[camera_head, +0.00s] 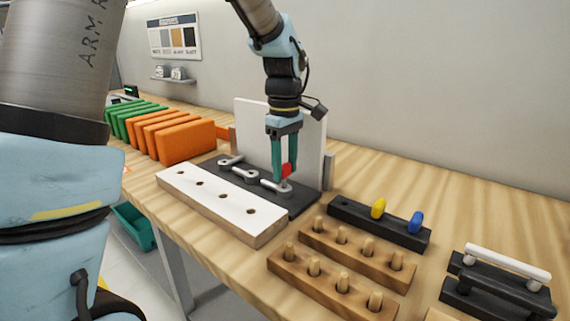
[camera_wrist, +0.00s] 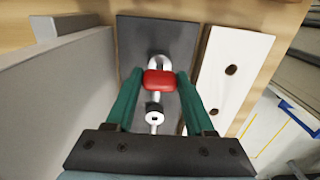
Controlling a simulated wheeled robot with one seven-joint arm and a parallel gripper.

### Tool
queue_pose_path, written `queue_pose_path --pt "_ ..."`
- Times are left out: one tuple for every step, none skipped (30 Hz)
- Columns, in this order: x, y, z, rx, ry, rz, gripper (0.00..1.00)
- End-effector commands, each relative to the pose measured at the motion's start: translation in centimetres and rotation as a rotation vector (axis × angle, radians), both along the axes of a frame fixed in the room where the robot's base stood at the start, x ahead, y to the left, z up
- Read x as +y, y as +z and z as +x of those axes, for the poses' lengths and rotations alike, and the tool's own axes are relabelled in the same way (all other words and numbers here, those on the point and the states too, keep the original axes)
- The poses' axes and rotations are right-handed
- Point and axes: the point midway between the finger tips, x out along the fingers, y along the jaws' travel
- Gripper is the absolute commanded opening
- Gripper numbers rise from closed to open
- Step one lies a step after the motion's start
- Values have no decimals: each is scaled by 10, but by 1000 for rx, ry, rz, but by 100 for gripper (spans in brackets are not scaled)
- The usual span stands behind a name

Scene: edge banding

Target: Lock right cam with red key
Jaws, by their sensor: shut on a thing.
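My gripper (camera_head: 285,165) points down over the dark plate and is shut on the red key (camera_head: 287,171). In the wrist view the red key (camera_wrist: 160,80) sits between the two green fingers. The right cam (camera_head: 280,186), a pale metal piece with a lever, is the nearest in a row on the dark plate. The key is directly above it or in it; I cannot tell how far it is seated. In the wrist view the right cam (camera_wrist: 160,62) shows partly behind the key. The middle cam (camera_head: 244,176) and the left cam (camera_head: 229,161) lie farther along the plate.
A white board with holes (camera_head: 215,202) lies in front of the dark plate. An upright white panel (camera_head: 250,125) stands behind it. A black rack (camera_head: 345,215) holds a yellow key (camera_head: 379,208) and a blue key (camera_head: 416,222). Wooden peg racks (camera_head: 335,289) stand at the front right.

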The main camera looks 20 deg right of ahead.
Motion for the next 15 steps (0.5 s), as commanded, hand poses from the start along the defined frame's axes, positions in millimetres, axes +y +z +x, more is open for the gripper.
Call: queue_pose_path --pt "0 0 0 0 0 0 0" --pt "0 0 0 0 0 0 0" --pt "0 0 0 0 0 0 0" --pt "0 0 0 0 0 0 0" --pt "0 0 0 0 0 0 0" --pt "0 0 0 0 0 0 0" --pt "0 0 0 0 0 0 0" --pt "0 -1 0 0 0 0 0" --pt "0 -1 0 0 0 0 0" --pt "0 -1 0 0 0 0 0" --pt "0 -1 0 0 0 0 0" --pt "0 -2 0 0 0 0 0" --pt "0 -2 0 0 0 0 0" --pt "0 -3 0 0 0 0 0" --pt "0 -3 0 0 0 0 0"
